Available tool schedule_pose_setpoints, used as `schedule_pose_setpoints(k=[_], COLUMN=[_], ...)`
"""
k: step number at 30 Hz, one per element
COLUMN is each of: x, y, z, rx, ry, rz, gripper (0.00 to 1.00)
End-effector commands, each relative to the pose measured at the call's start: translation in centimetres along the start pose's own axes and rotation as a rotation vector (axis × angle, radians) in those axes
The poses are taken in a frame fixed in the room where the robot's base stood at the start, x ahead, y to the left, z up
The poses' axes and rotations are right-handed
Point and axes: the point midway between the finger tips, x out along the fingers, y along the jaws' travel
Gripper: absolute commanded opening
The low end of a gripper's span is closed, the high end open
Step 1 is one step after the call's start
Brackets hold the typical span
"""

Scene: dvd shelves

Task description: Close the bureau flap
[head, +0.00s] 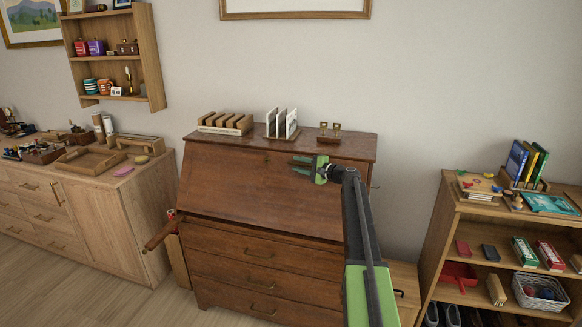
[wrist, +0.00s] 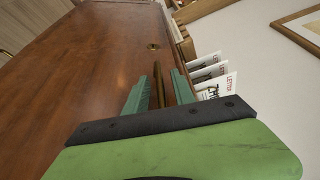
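The wooden bureau (head: 262,283) stands against the wall in the head view, with drawers below its slanted flap (head: 235,185). The flap is raised and lies up along the sloping front; I cannot tell whether a small gap remains at its top edge. My gripper (head: 296,161) is at the flap's upper right, close to its surface. In the wrist view the flap (wrist: 90,60) fills the left side, with a round brass keyhole plate (wrist: 153,46). There my gripper (wrist: 158,85) has its green fingers apart, with a thin brown strip visible between them.
A letter rack (head: 281,124), a wooden slotted stand (head: 225,122) and small brass items (head: 329,132) stand on the bureau top, close behind my gripper. A sideboard (head: 105,215) is at left and a bookshelf (head: 440,225) at right.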

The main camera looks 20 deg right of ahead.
Motion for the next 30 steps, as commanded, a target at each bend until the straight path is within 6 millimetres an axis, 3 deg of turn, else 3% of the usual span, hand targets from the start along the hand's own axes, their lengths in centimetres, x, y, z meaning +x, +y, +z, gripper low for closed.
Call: schedule_pose_setpoints(k=[8,22,27,30], x=[-1.4,-13.9,-16.6,-17.3], y=[-0.1,-0.1,-0.1,0.0], z=[-0.2,0.0,-0.1,0.0], rx=[-0.001,0.0,0.0,0.0], ry=[0.006,0.005,0.003,0.003], rz=[-0.001,-0.001,-0.001,-0.001], gripper=[0.31,0.31,0.31,0.31])
